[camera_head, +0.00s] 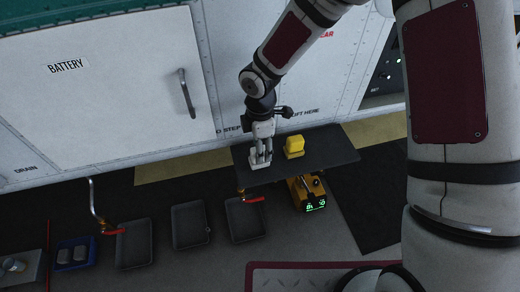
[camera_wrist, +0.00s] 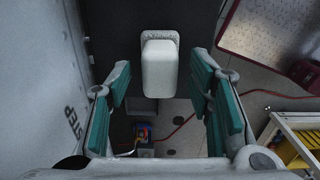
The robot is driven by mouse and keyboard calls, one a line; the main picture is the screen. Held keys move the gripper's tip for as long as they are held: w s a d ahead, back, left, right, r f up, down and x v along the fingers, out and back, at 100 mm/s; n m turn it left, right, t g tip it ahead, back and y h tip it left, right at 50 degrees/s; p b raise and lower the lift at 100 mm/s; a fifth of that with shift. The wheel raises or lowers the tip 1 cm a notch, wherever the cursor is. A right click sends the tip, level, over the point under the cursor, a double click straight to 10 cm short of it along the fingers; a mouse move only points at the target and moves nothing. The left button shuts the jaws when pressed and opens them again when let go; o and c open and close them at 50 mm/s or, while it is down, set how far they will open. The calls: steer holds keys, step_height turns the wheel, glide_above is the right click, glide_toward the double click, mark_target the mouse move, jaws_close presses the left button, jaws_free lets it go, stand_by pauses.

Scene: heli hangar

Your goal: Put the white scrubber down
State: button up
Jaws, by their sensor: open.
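The white scrubber (camera_wrist: 160,68) shows in the wrist view as a pale block with a grey, rough edge at its top. It lies between my gripper's fingers, with a visible gap on each side. My gripper (camera_wrist: 160,82) is open, its teal-padded fingers spread. In the head view my gripper (camera_head: 261,157) points down at the left end of a dark shelf (camera_head: 325,150). The scrubber's white base (camera_head: 258,166) shows at the fingertips there, seemingly on the shelf; the fingers partly hide it.
A yellow block-like object (camera_head: 295,146) stands on the shelf, right of my gripper. A white panelled wall (camera_head: 110,95) rises behind. Below are a yellow device (camera_head: 309,195), several dark trays (camera_head: 190,225) and a blue bin (camera_head: 76,253). The shelf's right part is clear.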

step_height(320, 180, up, 12)
steer(key=shift+d, duration=0.3)
steer(key=s+d+r+m+t+h, duration=0.1)
steer(key=s+d+r+m, duration=0.35)
steer(key=d+r, duration=0.25)
steer(key=s+d+r+m+t+h, duration=0.1)
steer(key=s+d+r+m, duration=0.2)
steer(key=d+r+m, duration=0.3)
steer(key=s+d+r+m+t+y, duration=0.1)
steer(key=s+d+r+m, duration=0.2)
steer(key=s+m, duration=0.2)
steer(key=s+d+r+m+t+y, duration=0.1)
steer(key=s+d+r+m, duration=0.2)
steer(key=s+m, duration=0.3)
steer(key=s, duration=0.3)
steer(key=shift+s+d+r, duration=0.15)
steer(key=shift+s+d, duration=0.15)
steer(key=shift+s, duration=0.1)
steer(key=shift+o, duration=0.4)
